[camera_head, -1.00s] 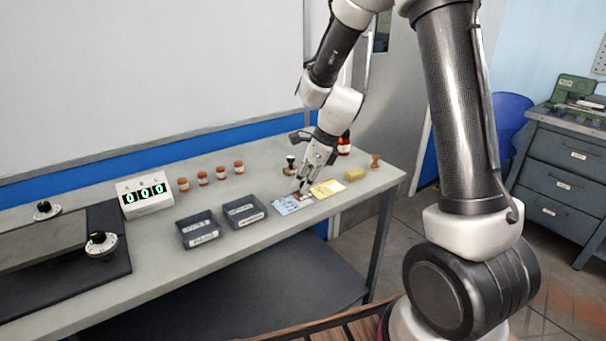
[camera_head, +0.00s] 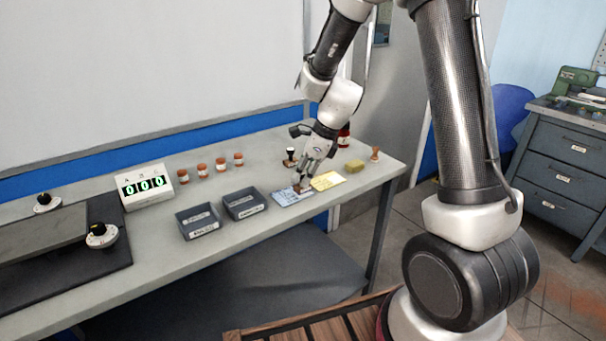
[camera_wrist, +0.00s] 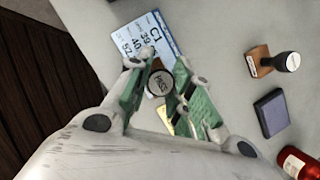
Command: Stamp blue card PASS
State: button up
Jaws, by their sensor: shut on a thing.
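My gripper (camera_head: 301,186) is shut on a stamp. The stamp's round dark top (camera_wrist: 157,82), with a white label that seems to read PASS, sits between the green-padded fingers in the wrist view. Its brown lower part shows below the fingers in the head view. The blue card (camera_head: 287,199) lies flat on the bench under and beside the stamp; its printed part (camera_wrist: 139,38) shows beyond the fingers. The stamp overlaps the card's right part in the head view; I cannot tell whether it touches. Fingers partly hide the yellow card (camera_wrist: 166,108) in the wrist view.
A second stamp (camera_wrist: 271,62), a dark pad (camera_wrist: 271,113) and a red bottle (camera_wrist: 297,163) stand to one side. A yellow block (camera_head: 354,167) and wooden stamp (camera_head: 375,154) are farther right. Two grey trays (camera_head: 198,222) (camera_head: 244,204) lie left of the cards.

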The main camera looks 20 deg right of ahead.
jog(key=shift+f, duration=0.5)
dwell(1.1)
jog(key=shift+r, duration=3.55)
